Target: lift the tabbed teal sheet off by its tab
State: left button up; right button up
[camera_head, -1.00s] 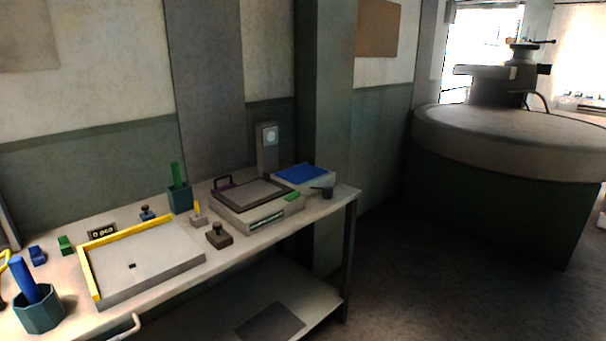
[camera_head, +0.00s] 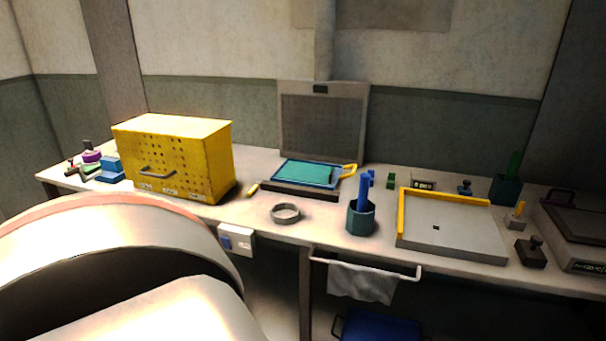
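A teal sheet (camera_head: 304,172) lies on a blue-edged tray or frame (camera_head: 278,178) on a dark flat base, in front of an upright grey panel on the workbench. A yellow loop-like piece (camera_head: 349,169) sticks out at its right end; I cannot tell whether it is the sheet's tab or a handle. Neither of my grippers shows in the head view.
A yellow perforated box (camera_head: 180,157) stands left of the sheet. In front are a grey ring (camera_head: 286,214) and a teal cup (camera_head: 361,219) with a blue stick. A yellow-edged plate (camera_head: 450,228) lies right. A large rounded pale body fills the lower left.

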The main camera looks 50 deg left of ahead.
aim_at(307, 172)
jog(key=u, duration=1.65)
jog(key=i+j+z, duration=0.5)
jog(key=j+z, duration=0.15)
jog(key=i+j+z, duration=0.15)
jog(key=j+z, duration=0.15)
jog(key=j, duration=0.2)
